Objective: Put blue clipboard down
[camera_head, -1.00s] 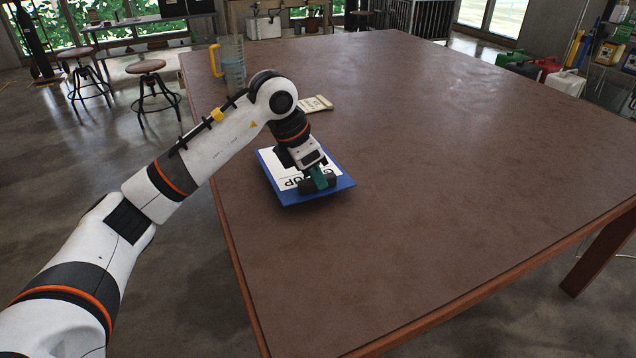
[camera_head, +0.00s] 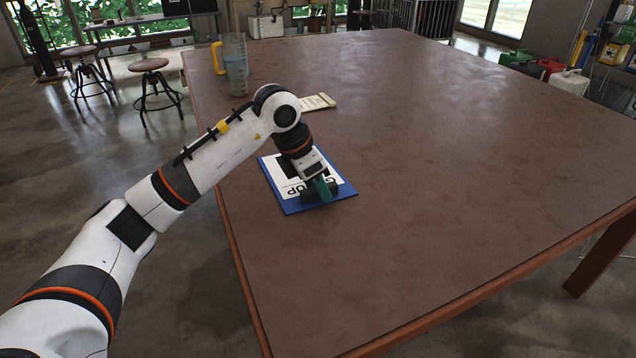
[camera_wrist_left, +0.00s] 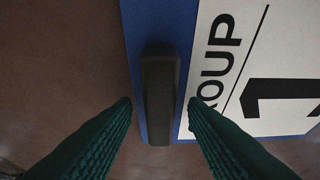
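The blue clipboard (camera_head: 344,190), with a white sheet printed in black, lies on the brown table near its left edge. My left gripper (camera_head: 321,189) points down over the clipboard's near end. In the left wrist view, the clipboard (camera_wrist_left: 131,20) has a dark clip (camera_wrist_left: 160,90) at its edge. The green ribbed fingers of my left gripper (camera_wrist_left: 160,104) stand on either side of this clip, with a gap visible on each side. The gripper looks open around the clip. My right gripper is not in view.
The table (camera_head: 450,170) is wide and bare to the right of the clipboard. A cream-coloured object (camera_head: 318,103) lies just beyond the clipboard. A clear jug with a yellow handle (camera_head: 236,70) stands at the far left. Stools (camera_head: 150,66) stand on the floor behind.

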